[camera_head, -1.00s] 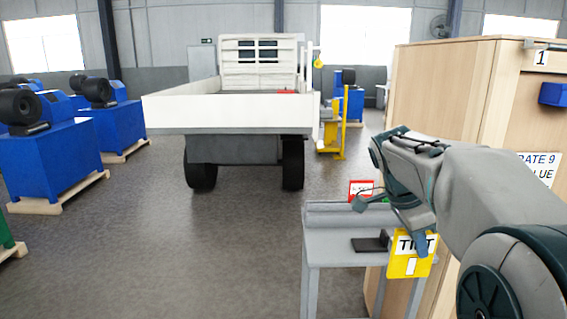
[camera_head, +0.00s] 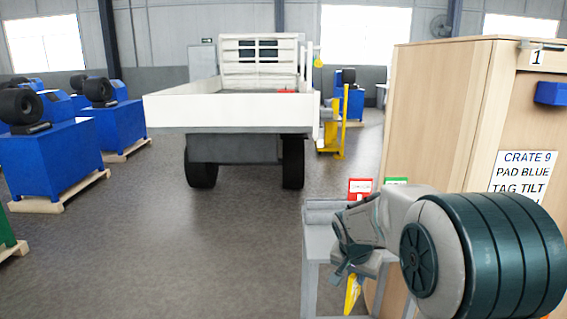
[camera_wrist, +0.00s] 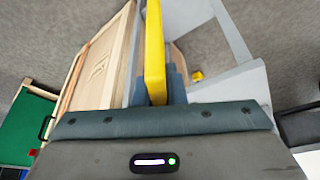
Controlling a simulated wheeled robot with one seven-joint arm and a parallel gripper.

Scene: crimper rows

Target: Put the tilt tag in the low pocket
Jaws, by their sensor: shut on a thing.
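The tilt tag is a yellow plate; its edge shows in the wrist view (camera_wrist: 154,50), and a small part of it shows in the head view (camera_head: 352,293). My gripper (camera_wrist: 165,88) is shut on the tag, which stands out from the jaws nearly edge-on. In the head view my gripper (camera_head: 343,272) is low in front of the grey stand, left of the wooden crate (camera_head: 435,120). The crate's label (camera_head: 524,180) reads "CRATE 9 PAD BLUE TAG TILT", with its last line hidden by my arm. I cannot make out the low pocket in either view.
The grey stand (camera_head: 318,245) is close to my gripper, with a red sign (camera_head: 360,188) and a green sign (camera_head: 396,182) at its back. A blue block (camera_head: 551,93) is on the crate's face. A white truck (camera_head: 230,110) stands behind. The floor at left centre is clear.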

